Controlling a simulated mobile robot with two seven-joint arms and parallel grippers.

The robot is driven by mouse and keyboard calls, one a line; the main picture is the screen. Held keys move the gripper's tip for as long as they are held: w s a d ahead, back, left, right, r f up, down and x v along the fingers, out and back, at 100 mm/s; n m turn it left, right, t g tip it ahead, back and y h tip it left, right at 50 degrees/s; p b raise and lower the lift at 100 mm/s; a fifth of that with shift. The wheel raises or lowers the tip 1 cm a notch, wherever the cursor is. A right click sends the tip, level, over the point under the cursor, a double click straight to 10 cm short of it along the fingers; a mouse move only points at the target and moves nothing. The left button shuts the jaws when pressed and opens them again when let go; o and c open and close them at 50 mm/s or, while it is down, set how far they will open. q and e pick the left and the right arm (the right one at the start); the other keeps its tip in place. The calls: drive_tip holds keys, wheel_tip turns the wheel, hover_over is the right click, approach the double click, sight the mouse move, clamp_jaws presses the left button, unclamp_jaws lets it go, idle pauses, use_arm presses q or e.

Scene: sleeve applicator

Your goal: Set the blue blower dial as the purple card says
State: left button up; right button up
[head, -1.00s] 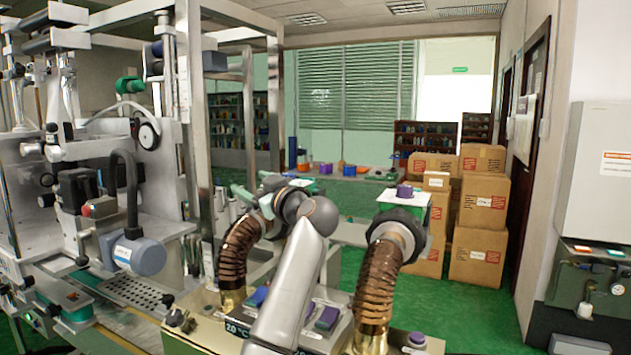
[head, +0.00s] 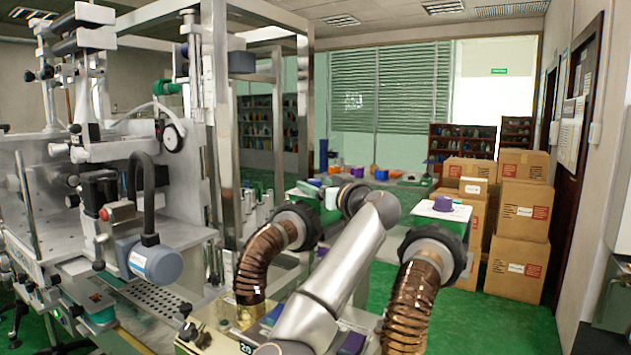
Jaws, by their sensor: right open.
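The blower unit stands low in front, with two ribbed copper ducts ending in black collars, one (head: 262,262) left and one (head: 412,300) right of my right arm. A blue block-like part (head: 272,314) and a purple one (head: 352,343) show on its top, partly behind my arm. I cannot tell whether the blue part is the dial, nor read any setting. No purple card can be made out. My right gripper (head: 318,190) is open beyond the left duct's mouth, mostly hidden by its wrist, apart from the blue part. My left gripper is out of view.
A machine with a blue-grey motor (head: 150,258) and metal frame fills the left. A white-topped stand (head: 440,212) holds a purple object behind the right duct. Cardboard boxes (head: 520,212) are stacked at the right. Green floor is free between the ducts and boxes.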

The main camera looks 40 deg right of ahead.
drive_tip(key=shift+x, duration=0.9)
clamp_jaws()
